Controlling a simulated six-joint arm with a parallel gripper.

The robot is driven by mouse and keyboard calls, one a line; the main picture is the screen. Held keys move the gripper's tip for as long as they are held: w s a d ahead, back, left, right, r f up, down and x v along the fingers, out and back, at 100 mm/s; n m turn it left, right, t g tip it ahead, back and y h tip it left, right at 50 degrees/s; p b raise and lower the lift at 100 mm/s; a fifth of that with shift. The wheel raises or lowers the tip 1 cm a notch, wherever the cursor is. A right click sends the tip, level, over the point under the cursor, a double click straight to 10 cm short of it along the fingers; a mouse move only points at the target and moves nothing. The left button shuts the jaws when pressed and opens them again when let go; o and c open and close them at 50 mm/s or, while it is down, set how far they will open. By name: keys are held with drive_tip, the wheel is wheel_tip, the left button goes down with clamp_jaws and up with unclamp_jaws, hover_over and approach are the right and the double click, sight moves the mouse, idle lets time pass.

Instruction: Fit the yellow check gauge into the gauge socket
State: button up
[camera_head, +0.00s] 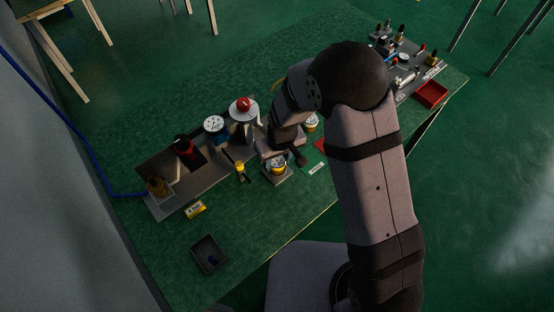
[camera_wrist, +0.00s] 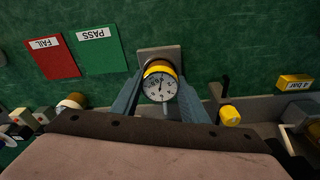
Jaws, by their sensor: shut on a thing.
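The yellow check gauge (camera_wrist: 160,83) has a white dial with a needle and a yellow band. In the wrist view it sits between the two fingers of my gripper (camera_wrist: 160,92), which are shut on it. Behind it is a grey square block (camera_wrist: 147,52), which looks like the gauge socket. In the head view the gauge (camera_head: 278,167) is over the square block (camera_head: 270,180), with my gripper (camera_head: 289,157) beside it. The gauge hides the middle of the block, so I cannot tell whether it is seated or just above.
Green PASS (camera_wrist: 105,52) and red FAIL (camera_wrist: 52,58) mats lie beside the block. A yellow-topped knob (camera_wrist: 230,116) and a yellow "4 bar" block (camera_wrist: 294,82) are on the other side. A red-buttoned press (camera_head: 243,105) stands behind. A dark tray (camera_head: 194,252) lies at the front left.

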sight(279, 164)
drive_tip(key=shift+f, duration=0.25)
drive_tip(key=o, duration=1.2)
drive_tip(key=shift+s+d+r+b, duration=0.15)
drive_tip(key=shift+r+b, duration=0.15)
drive_tip(key=shift+r, duration=0.9)
drive_tip(key=shift+s+d+r+b, duration=0.1)
drive_tip(key=shift+s+r+b, duration=0.15)
drive_tip(key=shift+r, duration=0.95)
drive_tip(key=shift+s+d+r+b, duration=0.1)
drive_tip(key=shift+r+b, duration=0.2)
drive_tip(key=shift+r, duration=0.9)
